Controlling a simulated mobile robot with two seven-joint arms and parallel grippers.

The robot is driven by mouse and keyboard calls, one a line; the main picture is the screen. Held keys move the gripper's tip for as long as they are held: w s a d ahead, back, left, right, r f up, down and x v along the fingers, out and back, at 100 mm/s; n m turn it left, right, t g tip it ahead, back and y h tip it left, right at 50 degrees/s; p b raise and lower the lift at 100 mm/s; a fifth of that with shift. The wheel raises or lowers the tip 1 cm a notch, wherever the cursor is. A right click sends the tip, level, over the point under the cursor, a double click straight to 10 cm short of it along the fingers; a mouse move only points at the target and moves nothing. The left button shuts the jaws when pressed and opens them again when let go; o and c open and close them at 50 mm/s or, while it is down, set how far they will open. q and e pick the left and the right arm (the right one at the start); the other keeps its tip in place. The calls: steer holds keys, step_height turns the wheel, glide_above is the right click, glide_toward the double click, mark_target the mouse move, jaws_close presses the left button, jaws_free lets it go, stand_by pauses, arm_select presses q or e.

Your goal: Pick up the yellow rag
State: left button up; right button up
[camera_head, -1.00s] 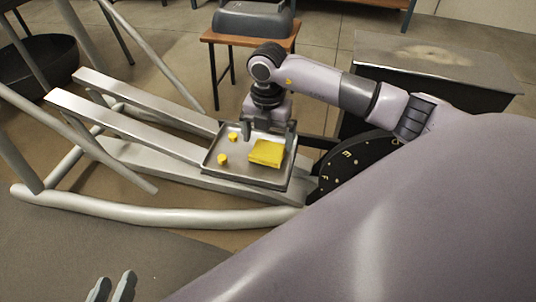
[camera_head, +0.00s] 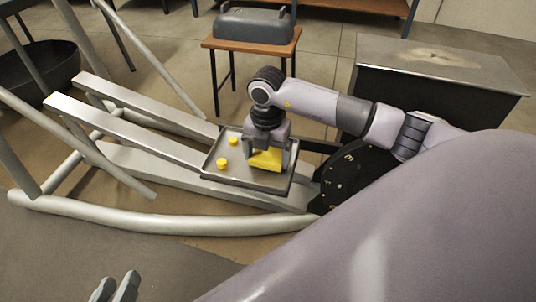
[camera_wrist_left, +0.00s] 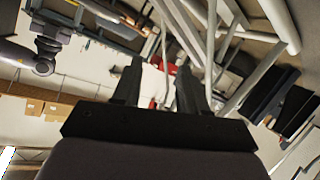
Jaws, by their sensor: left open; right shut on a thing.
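The yellow rag (camera_head: 264,160) is a folded yellow block over the right part of a metal tray (camera_head: 216,163). My right gripper (camera_head: 268,163) comes down from above, its fingers on either side of the rag, and is shut on it. The gripper hides part of the rag. I cannot tell whether the rag touches the tray. My left gripper (camera_head: 115,288) shows at the bottom edge of the head view, away from the tray. In the left wrist view its fingers (camera_wrist_left: 158,85) are apart with nothing held between them.
The tray rests on a pale metal frame (camera_head: 130,130). A black dial (camera_head: 345,178) stands right of it. A small stool (camera_head: 250,40) with a grey case (camera_head: 253,22) and a dark cabinet (camera_head: 430,65) stand behind.

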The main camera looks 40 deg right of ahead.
mark_target(267, 156)
steer(key=shift+r, duration=0.35)
arm_select(q)
steer(key=a+y+p, duration=0.1)
steer(key=p, duration=0.1)
steer(key=s+a+r+y+p, duration=0.1)
steer(key=a+p, duration=0.1)
steer(key=a+m+y+p, duration=0.1)
steer(key=p, duration=0.1)
steer(key=shift+s+a+r, duration=0.2)
steer(key=shift+s+a, duration=0.05)
steer(key=shift+a, duration=0.1)
arm_select(e)
step_height(267, 156, up, 19)
steer(key=shift+r, duration=0.2)
steer(key=shift+o, duration=0.5)
